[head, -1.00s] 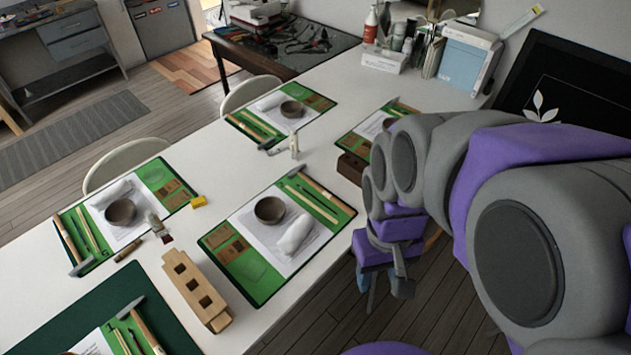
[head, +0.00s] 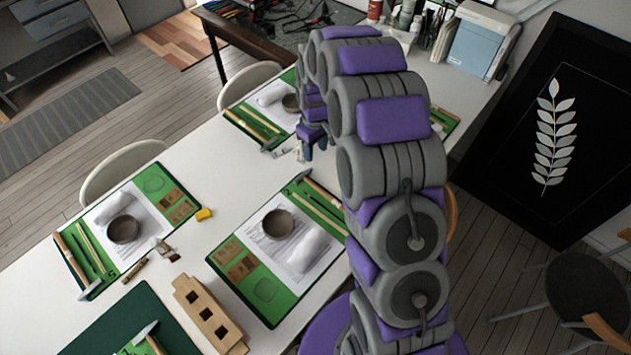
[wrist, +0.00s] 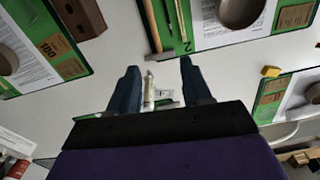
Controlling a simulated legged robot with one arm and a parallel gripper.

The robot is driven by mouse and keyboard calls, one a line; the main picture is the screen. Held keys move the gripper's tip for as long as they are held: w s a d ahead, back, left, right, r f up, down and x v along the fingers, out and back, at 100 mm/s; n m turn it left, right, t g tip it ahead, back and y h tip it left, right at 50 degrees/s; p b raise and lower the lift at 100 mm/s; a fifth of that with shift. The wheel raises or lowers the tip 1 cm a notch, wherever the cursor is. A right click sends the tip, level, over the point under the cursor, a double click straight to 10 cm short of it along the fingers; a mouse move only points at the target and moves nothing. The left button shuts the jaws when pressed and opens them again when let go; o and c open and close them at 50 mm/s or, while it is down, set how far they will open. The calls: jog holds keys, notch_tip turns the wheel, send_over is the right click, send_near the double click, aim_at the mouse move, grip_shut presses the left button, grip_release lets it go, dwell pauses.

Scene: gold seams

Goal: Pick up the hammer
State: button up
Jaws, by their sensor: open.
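Several hammers lie on the green mats. The nearest hammer to my gripper has its head (head: 302,176) at the far edge of the near middle mat, with its wooden handle running down to the right. In the wrist view this hammer (wrist: 151,27) lies beside the number 2, its head just beyond the fingertips. My gripper (head: 308,153) hangs over the white table near that head; its open fingers (wrist: 159,68) hold nothing. Other hammers lie on the left mat (head: 91,288), the front mat (head: 145,334) and the far mat (head: 273,145).
A white tube (wrist: 149,92) stands or lies between the fingers in the wrist view; I cannot tell its height. Bowls, including one on the middle mat (head: 278,223), a wooden block with holes (head: 208,318) and a yellow block (head: 204,214) are around. Chairs stand along the left edge.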

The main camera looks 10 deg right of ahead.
notch_tip(320, 180, down, 3)
jog(key=w+a, duration=0.2)
jog(key=w, duration=0.1)
send_near(313, 183)
jog(key=f, duration=0.1)
jog(key=a+f+b, duration=0.1)
jog(key=f, duration=0.1)
jog(key=shift+a+f+n, duration=0.15)
jog(key=shift+f+n, duration=0.15)
jog(key=shift+f, duration=0.05)
jog(key=f+b, duration=0.1)
jog(key=f, duration=0.1)
jog(key=d+f, duration=0.1)
jog(key=f, duration=0.2)
jog(key=shift+s+d+b, duration=0.1)
jog(key=shift+b, duration=0.3)
jog(key=shift+a, duration=0.3)
jog(key=c, duration=0.3)
jog(key=shift+d, duration=0.15)
grip_shut()
